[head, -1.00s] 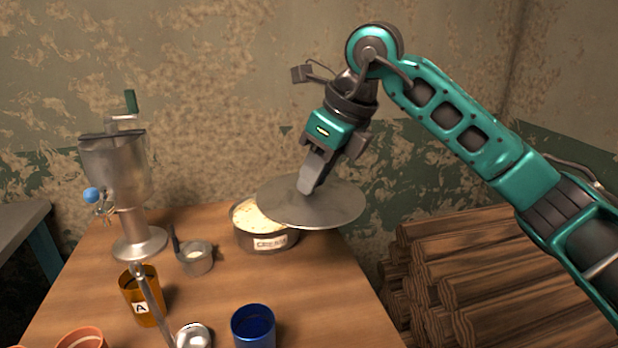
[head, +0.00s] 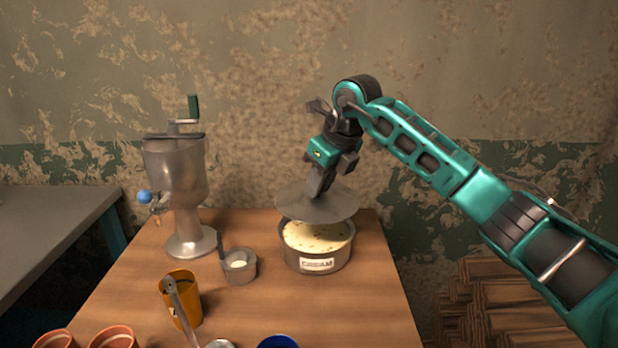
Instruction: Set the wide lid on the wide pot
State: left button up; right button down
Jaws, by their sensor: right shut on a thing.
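The wide pot (head: 316,264) is a dark round pot with a "CREAM" label, standing upright at the back right of the wooden table. It holds pale, speckled contents, and its front opening shows. My left gripper is not in view.
A metal separator (head: 178,185) with a crank and blue knob stands at the left. A small metal pan (head: 240,268) is left of the pot. An orange cup (head: 183,300) and blue cup (head: 278,342) are nearer. Table right of the pot is clear.

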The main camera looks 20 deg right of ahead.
aim_at(323, 199)
jog(key=shift+w+f, duration=0.2)
jog(key=shift+w, duration=0.1)
jog(key=shift+f+b, duration=0.65)
jog(key=shift+b, duration=0.05)
notch_tip(323, 199, down, 3)
jog(key=b, duration=0.3)
jog(key=shift+f, duration=0.85)
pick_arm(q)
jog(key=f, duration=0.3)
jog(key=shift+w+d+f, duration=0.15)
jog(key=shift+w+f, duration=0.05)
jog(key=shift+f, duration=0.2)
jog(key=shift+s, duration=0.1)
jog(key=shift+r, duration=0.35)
pick_arm(e)
jog(key=shift+f, duration=0.15)
